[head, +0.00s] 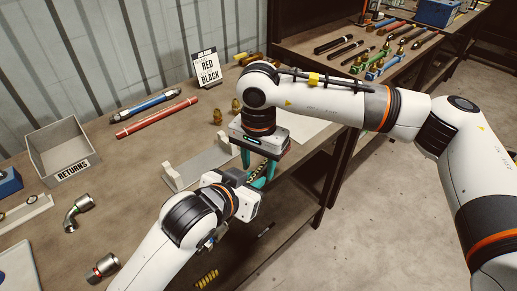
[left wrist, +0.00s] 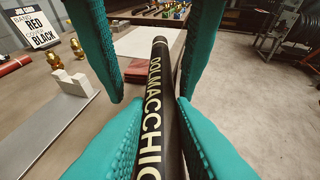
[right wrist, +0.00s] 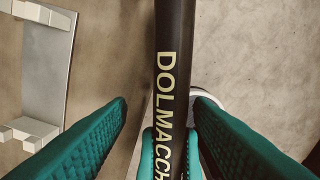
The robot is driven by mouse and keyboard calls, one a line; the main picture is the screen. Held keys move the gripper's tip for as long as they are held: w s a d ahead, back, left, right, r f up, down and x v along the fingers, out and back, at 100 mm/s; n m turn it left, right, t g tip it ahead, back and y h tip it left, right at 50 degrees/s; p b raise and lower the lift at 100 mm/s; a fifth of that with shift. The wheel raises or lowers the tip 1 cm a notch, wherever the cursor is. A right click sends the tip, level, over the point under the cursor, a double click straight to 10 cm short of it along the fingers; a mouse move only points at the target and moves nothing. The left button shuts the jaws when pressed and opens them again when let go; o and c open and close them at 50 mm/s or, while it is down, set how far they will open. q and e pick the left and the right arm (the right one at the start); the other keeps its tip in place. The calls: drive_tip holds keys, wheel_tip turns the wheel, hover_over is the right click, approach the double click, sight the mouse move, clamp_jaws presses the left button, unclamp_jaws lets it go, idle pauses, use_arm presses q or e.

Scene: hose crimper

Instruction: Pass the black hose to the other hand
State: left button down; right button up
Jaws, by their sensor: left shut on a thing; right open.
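The black hose (left wrist: 158,110) with pale lettering is held between the teal fingers of my left gripper (left wrist: 160,145), seen in the left wrist view. In the right wrist view the hose (right wrist: 173,60) runs lengthwise between the spread fingers of my right gripper (right wrist: 160,135). The right gripper is open, with one finger on each side of the hose and gaps between. Its fingers also hang from above in the left wrist view. In the head view the two grippers meet above the table, and the right gripper (head: 258,168) points down; most of the hose is hidden there.
A grey fixture (head: 197,165) stands on the table (head: 130,155) behind my left gripper. A RETURNS bin (head: 62,150), red hose (head: 155,118) and blue hose (head: 147,104) lie left. A sign (head: 206,67) reads RED, BLACK. Metal fittings sit front left. The table edge is close to the right.

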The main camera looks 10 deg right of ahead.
drive_tip(key=shift+f, duration=0.35)
clamp_jaws()
use_arm(q)
drive_tip(key=c, duration=1.3)
unclamp_jaws()
drive_tip(key=shift+s+d, duration=0.1)
use_arm(e)
drive_tip(key=shift+a+r, duration=0.1)
use_arm(q)
drive_tip(key=shift+o, duration=0.7)
